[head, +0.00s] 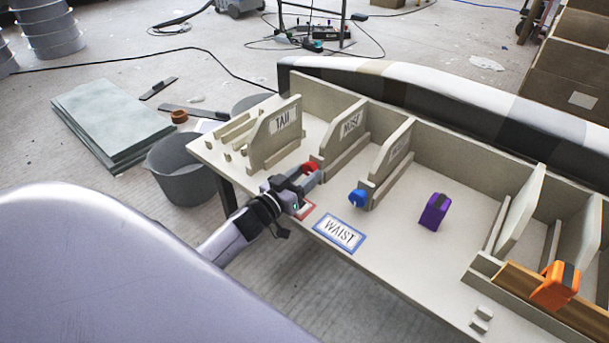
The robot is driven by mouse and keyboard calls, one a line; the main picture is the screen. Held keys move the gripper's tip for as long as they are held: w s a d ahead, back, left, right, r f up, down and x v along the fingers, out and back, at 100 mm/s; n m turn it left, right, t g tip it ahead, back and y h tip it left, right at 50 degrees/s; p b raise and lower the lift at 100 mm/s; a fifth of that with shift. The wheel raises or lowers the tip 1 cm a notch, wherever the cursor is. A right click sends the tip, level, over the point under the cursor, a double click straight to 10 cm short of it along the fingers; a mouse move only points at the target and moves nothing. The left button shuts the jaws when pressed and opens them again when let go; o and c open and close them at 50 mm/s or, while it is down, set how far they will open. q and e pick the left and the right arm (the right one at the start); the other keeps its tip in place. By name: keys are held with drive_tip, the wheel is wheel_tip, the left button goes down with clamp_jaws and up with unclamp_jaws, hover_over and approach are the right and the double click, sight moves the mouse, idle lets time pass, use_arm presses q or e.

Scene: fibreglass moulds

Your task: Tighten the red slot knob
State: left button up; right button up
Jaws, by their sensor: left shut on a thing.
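The red slot knob (309,168) sits at the front end of the slot rails beside the panel labelled NOSE (342,137). My left gripper (305,177) comes in from the lower left, over the bench's front edge, and is shut on the red knob. Its fingers cover part of the knob. A red-bordered label (304,210) lies just below the gripper, mostly hidden by it. My right gripper is not in view.
A blue knob (358,198) stands just right, with a blue-bordered WAIST label (339,233) in front. A purple block (435,211) and an orange clamp-like piece (556,285) are farther right. The TAIL panel (277,132) stands left. A grey bucket (182,172) is on the floor.

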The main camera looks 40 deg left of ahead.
use_arm(q)
drive_tip(key=o, duration=1.1)
drive_tip(key=shift+c, duration=0.2)
drive_tip(key=shift+s, duration=0.1)
drive_tip(key=shift+s, duration=0.3)
drive_tip(key=s, duration=0.1)
drive_tip(key=s+p, duration=0.1)
drive_tip(key=s, duration=0.1)
drive_tip(key=s+p, duration=0.1)
drive_tip(key=s, duration=0.1)
drive_tip(key=shift+s+a, duration=0.2)
drive_tip(key=shift+a, duration=0.05)
drive_tip(key=shift+s, duration=0.5)
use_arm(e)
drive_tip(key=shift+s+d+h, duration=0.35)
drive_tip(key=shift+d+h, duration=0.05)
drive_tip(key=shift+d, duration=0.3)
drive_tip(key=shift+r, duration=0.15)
